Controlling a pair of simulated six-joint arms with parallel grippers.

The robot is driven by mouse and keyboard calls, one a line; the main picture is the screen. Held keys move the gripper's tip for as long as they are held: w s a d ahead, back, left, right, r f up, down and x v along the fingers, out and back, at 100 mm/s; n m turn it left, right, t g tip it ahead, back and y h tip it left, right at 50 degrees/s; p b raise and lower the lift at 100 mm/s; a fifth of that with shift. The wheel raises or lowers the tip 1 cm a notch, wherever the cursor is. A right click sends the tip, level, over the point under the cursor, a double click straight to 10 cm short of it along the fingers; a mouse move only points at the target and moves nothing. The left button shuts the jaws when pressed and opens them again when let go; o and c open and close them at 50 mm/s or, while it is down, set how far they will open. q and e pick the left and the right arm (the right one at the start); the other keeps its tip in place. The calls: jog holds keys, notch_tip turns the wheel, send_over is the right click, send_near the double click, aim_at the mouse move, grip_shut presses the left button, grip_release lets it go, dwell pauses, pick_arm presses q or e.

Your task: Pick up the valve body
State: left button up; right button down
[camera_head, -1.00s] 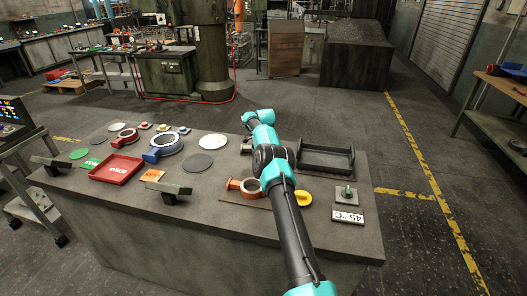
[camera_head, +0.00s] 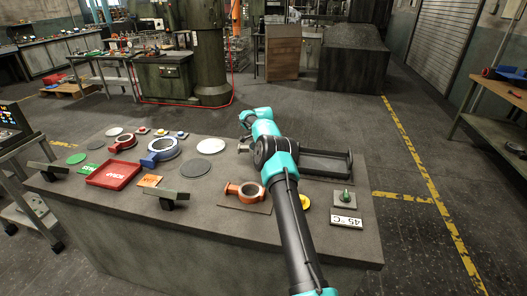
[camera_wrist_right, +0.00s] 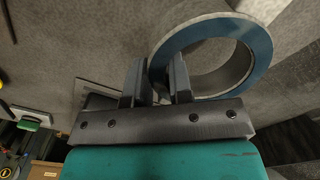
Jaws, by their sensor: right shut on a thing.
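The valve body (camera_wrist_right: 209,25) shows in the right wrist view as a thick grey ring with a blue face. My right gripper (camera_wrist_right: 156,74) is shut on its wall, one finger on the outside and one inside the opening. My left gripper is not in view.
A red tray (camera_head: 114,184) is at left. A black tray (camera_head: 326,175) and a green knob (camera_head: 345,194) are at right.

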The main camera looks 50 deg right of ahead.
jog(key=shift+s+a+r, duration=0.25)
jog(key=shift+s+a, duration=1.3)
jog(key=shift+a, duration=0.3)
jog(key=shift+s+a+r, duration=0.3)
jog(key=shift+s+a, duration=1.25)
jog(key=shift+a, duration=0.3)
jog(key=shift+s+a+r, duration=0.25)
jog(key=shift+s+a, duration=1.3)
jog(key=shift+a, duration=0.3)
jog(key=shift+a, duration=0.1)
